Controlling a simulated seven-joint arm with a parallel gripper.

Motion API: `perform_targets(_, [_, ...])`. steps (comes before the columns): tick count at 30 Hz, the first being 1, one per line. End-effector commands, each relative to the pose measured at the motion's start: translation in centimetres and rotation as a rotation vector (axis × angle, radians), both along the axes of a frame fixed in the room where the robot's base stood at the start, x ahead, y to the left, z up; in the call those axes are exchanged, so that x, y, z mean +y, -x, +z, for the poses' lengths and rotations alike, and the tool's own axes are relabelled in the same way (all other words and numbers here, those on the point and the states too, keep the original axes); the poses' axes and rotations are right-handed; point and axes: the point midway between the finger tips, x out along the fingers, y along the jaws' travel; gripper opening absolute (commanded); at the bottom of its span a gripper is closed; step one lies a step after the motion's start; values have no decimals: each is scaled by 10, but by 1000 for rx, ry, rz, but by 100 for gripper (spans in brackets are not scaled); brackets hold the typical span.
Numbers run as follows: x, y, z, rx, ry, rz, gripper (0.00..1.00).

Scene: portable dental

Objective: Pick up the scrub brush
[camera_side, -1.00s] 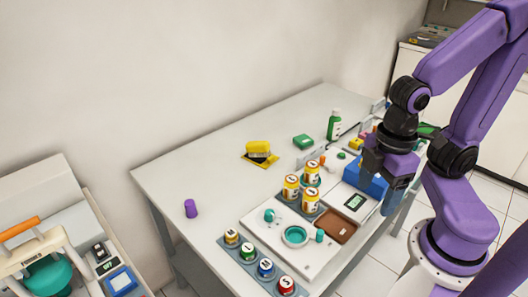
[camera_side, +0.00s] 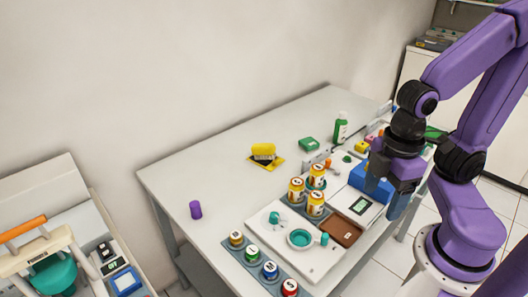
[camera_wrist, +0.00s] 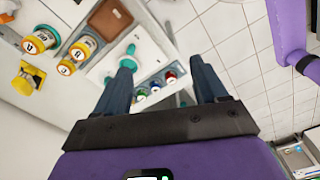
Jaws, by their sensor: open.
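The scrub brush (camera_side: 263,149) has a yellow back and dark bristles. In the wrist view, a yellow thing with a dark part, which looks like the brush (camera_wrist: 27,81), is at the left edge. My gripper (camera_side: 388,196) is open with nothing seen between its fingers. It is over the table's right side by the blue box, well apart from the brush. Its two dark fingers (camera_wrist: 163,75) show spread in the wrist view.
Labelled orange jars (camera_side: 316,176) stand between my gripper and the brush. A white tray (camera_side: 283,245), a blue box (camera_side: 368,183) and a green bottle (camera_side: 340,127) are nearby. The table around the brush is mostly clear.

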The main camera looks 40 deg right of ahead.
Motion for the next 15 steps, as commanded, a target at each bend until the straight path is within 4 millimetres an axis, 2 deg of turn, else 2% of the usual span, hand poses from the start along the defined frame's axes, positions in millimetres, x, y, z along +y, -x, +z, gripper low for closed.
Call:
perform_targets(8, [0,-1,-1,8,2,-14,72])
perform_targets(11, [1,-3,-4,47,8,-77,72])
perform_targets(15, [7,-10,-11,162,16,-265,72])
